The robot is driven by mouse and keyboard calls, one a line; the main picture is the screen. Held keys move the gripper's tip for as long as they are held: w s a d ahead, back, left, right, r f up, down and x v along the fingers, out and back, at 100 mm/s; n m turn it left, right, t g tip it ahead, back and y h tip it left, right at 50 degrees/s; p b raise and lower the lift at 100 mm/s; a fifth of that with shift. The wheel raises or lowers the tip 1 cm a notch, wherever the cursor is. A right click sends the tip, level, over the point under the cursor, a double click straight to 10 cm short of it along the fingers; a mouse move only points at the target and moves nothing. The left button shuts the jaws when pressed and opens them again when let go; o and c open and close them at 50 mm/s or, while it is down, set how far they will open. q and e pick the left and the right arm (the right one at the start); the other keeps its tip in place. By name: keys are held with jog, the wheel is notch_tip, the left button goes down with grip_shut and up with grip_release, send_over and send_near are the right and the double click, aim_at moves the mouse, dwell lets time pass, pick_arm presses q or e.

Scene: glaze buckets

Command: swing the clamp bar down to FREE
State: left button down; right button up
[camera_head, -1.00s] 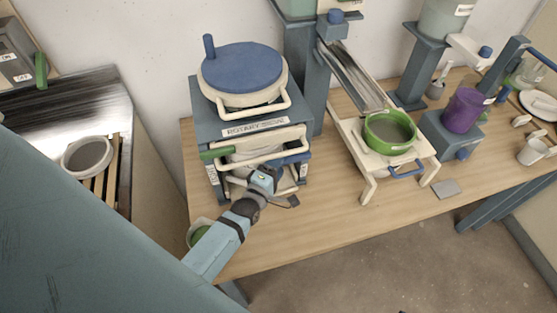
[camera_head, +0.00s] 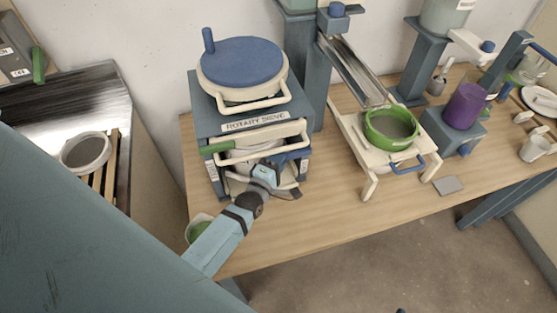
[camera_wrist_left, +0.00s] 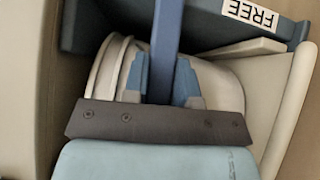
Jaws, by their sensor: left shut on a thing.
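The rotary sieve (camera_head: 200,115) stands on the table, with a blue round lid (camera_head: 242,62) on top. My left gripper (camera_head: 268,172) is at the sieve's open front, below the cream rails. In the left wrist view its two blue fingers (camera_wrist_left: 160,82) are closed around a blue bar, which I take for the clamp bar (camera_wrist_left: 167,35). The bar runs up from between the fingers. A FREE label (camera_wrist_left: 251,13) is on a dark blue part to the right of the bar. A cream round vessel (camera_wrist_left: 218,85) lies behind the fingers. My right gripper is not in view.
A green bowl (camera_head: 390,128) sits on a cream stand under a metal chute (camera_head: 352,70). A purple cup (camera_head: 464,106) stands farther right. A grey-white bowl (camera_head: 86,152) is on slats at left. The table front (camera_head: 335,210) is clear right of the sieve.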

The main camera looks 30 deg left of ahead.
pick_arm(q)
jog(key=shift+f+b, duration=0.35)
jog(key=shift+r+n, duration=0.1)
jog(key=shift+n, duration=0.2)
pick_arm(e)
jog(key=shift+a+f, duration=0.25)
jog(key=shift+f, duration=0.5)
pick_arm(q)
jog(key=c, duration=0.9)
grip_release()
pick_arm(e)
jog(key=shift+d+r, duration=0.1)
pick_arm(q)
jog(key=shift+s, duration=0.25)
jog(key=s, duration=0.2)
jog(key=s+b, duration=0.1)
jog(key=s, duration=0.4)
jog(key=shift+d+f, duration=0.25)
jog(key=shift+f, duration=0.05)
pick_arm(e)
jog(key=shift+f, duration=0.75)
